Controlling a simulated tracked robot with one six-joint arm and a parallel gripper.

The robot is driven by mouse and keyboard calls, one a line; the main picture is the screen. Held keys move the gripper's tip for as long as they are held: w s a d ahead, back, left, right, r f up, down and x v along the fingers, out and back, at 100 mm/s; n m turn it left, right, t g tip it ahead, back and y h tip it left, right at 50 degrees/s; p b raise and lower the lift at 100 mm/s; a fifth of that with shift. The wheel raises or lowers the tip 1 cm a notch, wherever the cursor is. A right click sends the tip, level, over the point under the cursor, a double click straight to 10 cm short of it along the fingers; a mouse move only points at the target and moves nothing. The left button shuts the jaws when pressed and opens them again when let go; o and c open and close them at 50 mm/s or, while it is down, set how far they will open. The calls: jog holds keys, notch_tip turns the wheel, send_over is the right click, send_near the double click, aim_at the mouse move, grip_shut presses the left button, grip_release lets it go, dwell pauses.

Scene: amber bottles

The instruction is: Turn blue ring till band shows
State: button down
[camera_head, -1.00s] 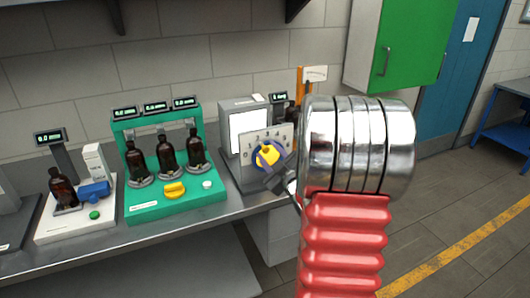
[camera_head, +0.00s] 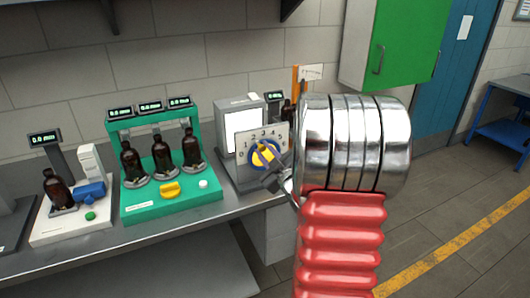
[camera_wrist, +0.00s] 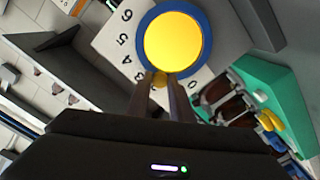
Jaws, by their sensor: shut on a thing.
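The dial has a blue ring (camera_head: 252,159) around a yellow centre (camera_head: 259,159), set on a pale plate (camera_head: 279,138) with black numbers. In the wrist view the blue ring (camera_wrist: 206,22) and the round yellow face (camera_wrist: 173,42) are close up. No separate band can be made out on the ring. My gripper (camera_head: 268,157) reaches across the dial's front from the lower right and hides part of it. In the wrist view my gripper (camera_wrist: 161,85) has its fingers close together at the ring's lower edge, shut on a small yellow tab (camera_wrist: 160,78) there.
A green stand (camera_head: 140,213) with several amber bottles and a yellow knob (camera_head: 169,189) is left of the dial. Farther left is a white station (camera_head: 60,230) with one bottle (camera_head: 57,189). A grey box (camera_head: 228,115) stands behind the plate.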

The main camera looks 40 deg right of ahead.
jog(key=shift+s+d+r+m, duration=0.15)
jog(key=shift+d+m, duration=0.4)
jog(key=shift+m, duration=0.6)
jog(key=shift+s+d+r+m, duration=0.15)
jog(key=shift+d+m, duration=0.35)
jog(key=shift+m, duration=0.65)
jog(key=shift+f, duration=0.1)
jog(key=c, duration=1.6)
grip_release()
jog(key=shift+s, duration=0.1)
jog(key=v, duration=1.3)
jog(key=shift+s+a, duration=0.15)
jog(key=shift+s, duration=0.15)
